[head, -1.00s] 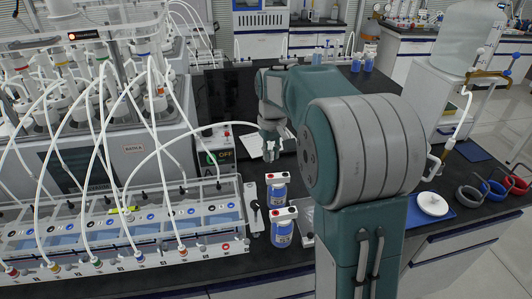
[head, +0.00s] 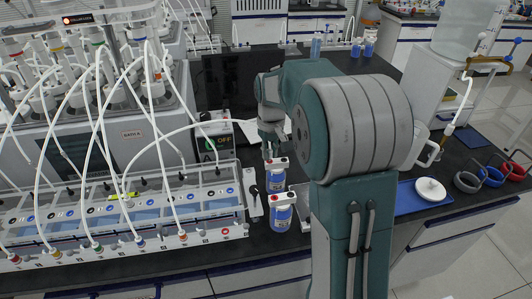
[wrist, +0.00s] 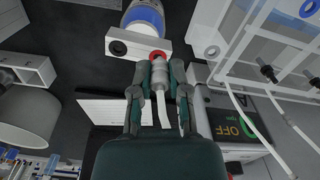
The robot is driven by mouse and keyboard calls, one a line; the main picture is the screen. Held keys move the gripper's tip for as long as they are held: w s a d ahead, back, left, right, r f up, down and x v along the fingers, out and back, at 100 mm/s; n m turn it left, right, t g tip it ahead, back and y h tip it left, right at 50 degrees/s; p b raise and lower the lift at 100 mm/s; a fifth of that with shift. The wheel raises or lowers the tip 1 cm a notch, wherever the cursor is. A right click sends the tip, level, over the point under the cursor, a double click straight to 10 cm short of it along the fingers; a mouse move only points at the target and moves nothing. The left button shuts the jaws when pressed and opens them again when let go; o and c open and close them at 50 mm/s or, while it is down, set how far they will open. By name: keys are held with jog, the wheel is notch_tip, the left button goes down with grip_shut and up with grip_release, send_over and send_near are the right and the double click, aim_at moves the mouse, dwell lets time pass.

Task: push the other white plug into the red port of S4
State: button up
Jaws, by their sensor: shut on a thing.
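My gripper (wrist: 156,90) is shut on a white plug (wrist: 159,74) with a white tube trailing back from it. In the wrist view the plug's front end is at the red port (wrist: 158,54) on a bottle's white cap (wrist: 133,42); I cannot tell how deep it sits. A dark port (wrist: 117,47) is on the same cap. In the head view my gripper (head: 268,152) is at the back bottle (head: 276,182), with blue label and white cap. A similar front bottle (head: 281,217) stands nearer. I cannot read a mark S4 on either.
A clear rack (head: 120,215) with several tubes and coloured ports stands left of the bottles. A box with an OFF display (head: 214,145) is behind it. A blue tray (head: 415,200) with a white lid lies right of my arm.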

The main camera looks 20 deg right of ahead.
jog(key=shift+w+d+f, duration=0.1)
jog(key=shift+w, duration=0.2)
dwell(0.4)
jog(key=shift+f, duration=0.95)
dwell(1.7)
jog(key=o, duration=0.8)
jog(key=shift+o, duration=0.2)
jog(key=r, duration=0.8)
jog(key=shift+s+r, duration=0.1)
jog(key=shift+s, duration=0.25)
